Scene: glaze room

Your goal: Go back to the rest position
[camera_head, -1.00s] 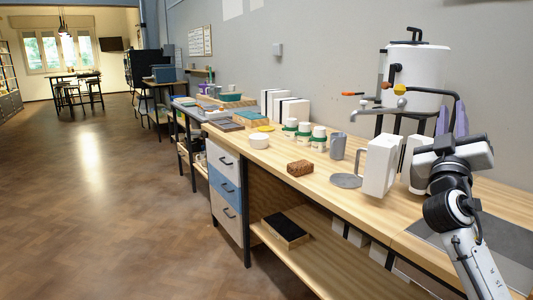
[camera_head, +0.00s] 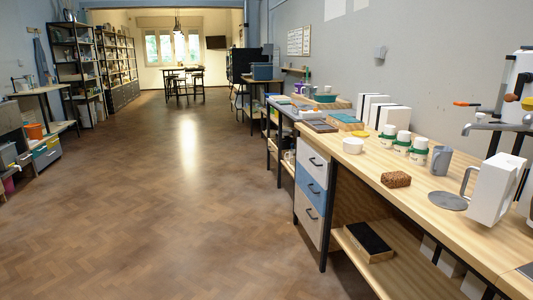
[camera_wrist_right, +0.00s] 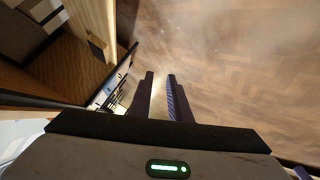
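My right gripper (camera_wrist_right: 160,78) shows only in the right wrist view. Its two dark fingers stand apart with bare floor showing between them, so it is open and empty. It hangs over the wooden floor (camera_wrist_right: 240,70), beside the workbench structure at the left of that view. Neither arm shows in the head view. My left gripper is not in view.
The workbench (camera_head: 432,205) runs along the right wall. A white cup (camera_head: 352,145), a brown sponge-like block (camera_head: 396,179), a grey mug (camera_head: 441,160) and several jars stand on it. Shelves (camera_head: 75,60) line the left. The wooden floor between is clear.

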